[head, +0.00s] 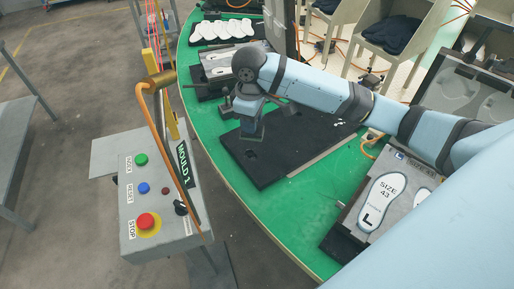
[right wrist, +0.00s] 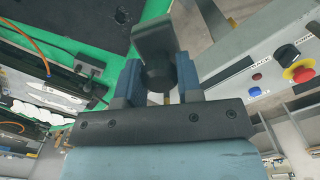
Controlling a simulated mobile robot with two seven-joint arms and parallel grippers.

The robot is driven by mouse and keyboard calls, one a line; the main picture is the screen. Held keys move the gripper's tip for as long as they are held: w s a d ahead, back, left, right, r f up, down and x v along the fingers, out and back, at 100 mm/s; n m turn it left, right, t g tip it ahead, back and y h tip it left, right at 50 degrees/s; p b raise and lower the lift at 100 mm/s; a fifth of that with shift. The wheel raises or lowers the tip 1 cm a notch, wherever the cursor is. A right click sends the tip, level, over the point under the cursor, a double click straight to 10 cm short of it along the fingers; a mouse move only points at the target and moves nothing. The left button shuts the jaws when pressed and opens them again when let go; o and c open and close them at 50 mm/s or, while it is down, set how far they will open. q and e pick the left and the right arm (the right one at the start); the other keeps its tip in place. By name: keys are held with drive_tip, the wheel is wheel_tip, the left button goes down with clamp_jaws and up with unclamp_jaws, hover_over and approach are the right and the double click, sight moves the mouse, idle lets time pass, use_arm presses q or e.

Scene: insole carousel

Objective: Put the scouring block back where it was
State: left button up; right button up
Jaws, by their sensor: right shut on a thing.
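My right gripper (head: 243,118) reaches in from the right over the green carousel, above the black pad near its left edge. In the right wrist view its two blue fingers (right wrist: 158,72) are shut on a dark grey block with a rounded part between them, which I take as the scouring block (right wrist: 154,40). In the head view the held block is small and mostly hidden by the gripper. The black pad (head: 285,158) lies flat on the green surface and has dark round marks or recesses. My left gripper is not in view.
A grey control box (head: 150,215) with green, blue and red buttons stands left of the green carousel (head: 285,225). A mould marked size 43 (head: 385,200) lies front right. White insoles (head: 222,30) lie at the back. An orange cable (head: 165,130) arches above the box.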

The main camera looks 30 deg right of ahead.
drive_tip(key=w+d+f+n+b, duration=0.6)
drive_tip(key=d+f+n+b, duration=0.3)
drive_tip(key=n, duration=0.5)
drive_tip(key=shift+n, duration=0.5)
drive_tip(key=f+b, duration=0.1)
drive_tip(key=f, duration=0.5)
drive_tip(key=f+b, duration=0.1)
drive_tip(key=f, duration=1.1)
drive_tip(key=shift+w+a+f+b, duration=0.15)
drive_tip(key=shift+w+a+b, duration=0.2)
drive_tip(key=shift+w+b, duration=0.05)
drive_tip(key=shift+f, duration=0.25)
drive_tip(key=shift+f, duration=0.15)
drive_tip(key=o, duration=0.9)
